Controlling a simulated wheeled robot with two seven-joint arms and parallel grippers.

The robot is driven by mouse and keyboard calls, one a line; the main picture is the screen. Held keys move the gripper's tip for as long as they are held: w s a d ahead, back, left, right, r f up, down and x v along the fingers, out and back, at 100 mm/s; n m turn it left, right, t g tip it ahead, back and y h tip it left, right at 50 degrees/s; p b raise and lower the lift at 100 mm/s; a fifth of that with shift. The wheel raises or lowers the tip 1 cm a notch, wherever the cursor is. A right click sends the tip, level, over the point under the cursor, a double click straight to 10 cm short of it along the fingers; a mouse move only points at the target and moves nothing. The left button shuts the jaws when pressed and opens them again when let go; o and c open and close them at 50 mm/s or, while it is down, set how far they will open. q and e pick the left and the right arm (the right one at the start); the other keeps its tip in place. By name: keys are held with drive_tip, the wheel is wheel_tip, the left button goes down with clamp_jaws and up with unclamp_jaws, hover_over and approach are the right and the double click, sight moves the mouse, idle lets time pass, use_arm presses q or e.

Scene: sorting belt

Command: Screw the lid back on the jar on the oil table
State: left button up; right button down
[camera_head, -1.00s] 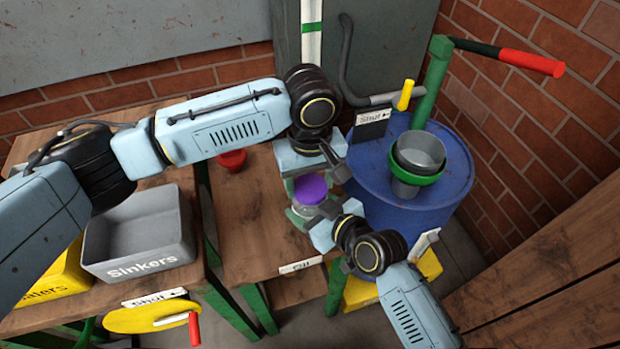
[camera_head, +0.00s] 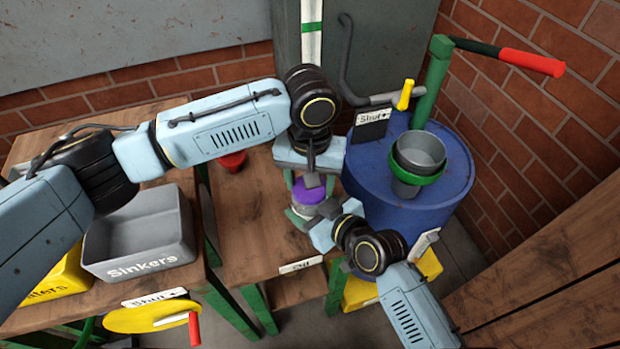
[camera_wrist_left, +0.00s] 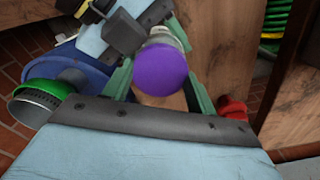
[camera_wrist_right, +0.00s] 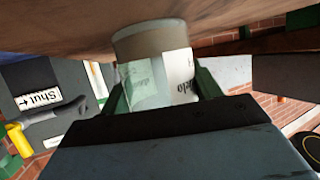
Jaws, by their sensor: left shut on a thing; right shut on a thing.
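The purple lid (camera_head: 309,191) sits at the top of the glass jar (camera_head: 300,211) on the oil table (camera_head: 240,225). My left gripper (camera_wrist_left: 163,85) reaches down from above, its green fingers on either side of the lid and shut on it. My right gripper (camera_wrist_right: 162,85) is shut on the jar from the side, low down. In the right wrist view the jar (camera_wrist_right: 158,72) has a pale label and its base is against the wooden top. How far the lid is threaded on cannot be seen.
A blue drum (camera_head: 430,200) with a green pump and a grey cup (camera_head: 420,150) stands close on the right. A red object (camera_head: 232,161) lies behind on the table. A grey Sinkers bin (camera_head: 140,240) stands on the left table. The table's front is clear.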

use_arm(q)
drive_tip(key=o, duration=1.1)
drive_tip(key=shift+r, duration=2.25)
drive_tip(key=shift+o, duration=0.2)
wheel_tip(320, 180, up, 4)
drive_tip(key=n, duration=0.5)
drive_tip(key=shift+f+n, duration=0.25)
drive_tip(key=shift+n, duration=0.15)
drive_tip(key=shift+f, duration=4.05)
